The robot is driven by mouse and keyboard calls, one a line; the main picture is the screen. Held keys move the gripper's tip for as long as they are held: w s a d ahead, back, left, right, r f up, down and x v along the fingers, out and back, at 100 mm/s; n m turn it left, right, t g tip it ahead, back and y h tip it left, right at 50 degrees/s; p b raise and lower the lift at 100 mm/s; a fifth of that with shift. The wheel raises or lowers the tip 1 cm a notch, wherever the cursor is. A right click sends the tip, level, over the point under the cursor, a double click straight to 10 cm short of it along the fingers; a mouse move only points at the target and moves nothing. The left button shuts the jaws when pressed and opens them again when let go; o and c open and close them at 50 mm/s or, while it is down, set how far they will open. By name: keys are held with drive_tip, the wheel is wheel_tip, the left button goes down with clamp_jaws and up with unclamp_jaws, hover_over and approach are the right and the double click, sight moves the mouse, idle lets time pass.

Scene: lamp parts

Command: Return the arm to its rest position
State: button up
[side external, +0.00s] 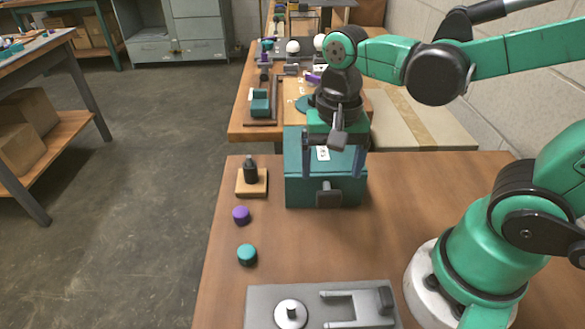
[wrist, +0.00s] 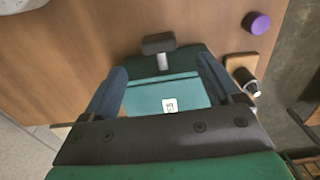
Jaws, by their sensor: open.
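My gripper (side external: 333,172) hangs over the teal box with its two blue fingers spread apart and nothing gripped between them. In the wrist view my gripper (wrist: 160,72) shows the same wide gap, with the box top seen between the fingers. The teal box (side external: 300,190) stands at the far edge of the brown table, with a dark handle (side external: 329,196) on its front and a white label (side external: 323,153) on top. I cannot tell how much height separates the fingers from the box. My arm reaches in from the right, bent above the table.
A black part (side external: 251,172) stands on a wooden block (side external: 253,189) left of the box. A purple cap (side external: 241,215) and a teal cap (side external: 247,255) lie nearer. A grey fixture (side external: 263,300) holds a white disc (side external: 291,315). The table's middle (side external: 330,245) is clear.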

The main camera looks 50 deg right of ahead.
drive_tip(key=shift+r, duration=0.1)
drive_tip(key=shift+w+d+r+n+t, duration=0.1)
drive_tip(key=shift+w+n+t, duration=0.1)
drive_tip(key=shift+n+t, duration=0.3)
drive_tip(key=shift+w+d+r+n+t, duration=0.15)
drive_tip(key=shift+n+t, duration=0.25)
drive_tip(key=shift+n, duration=0.2)
drive_tip(key=n+t, duration=0.1)
drive_tip(key=w+r+n+t, duration=0.1)
drive_tip(key=n+t, duration=0.1)
drive_tip(key=w+d+n+t, duration=0.1)
drive_tip(key=n, duration=0.1)
drive_tip(key=shift+r, duration=0.35)
drive_tip(key=shift+w+d+r+n+t, duration=0.1)
drive_tip(key=shift+w+r+n+t, duration=0.25)
drive_tip(key=shift+n+t, duration=0.45)
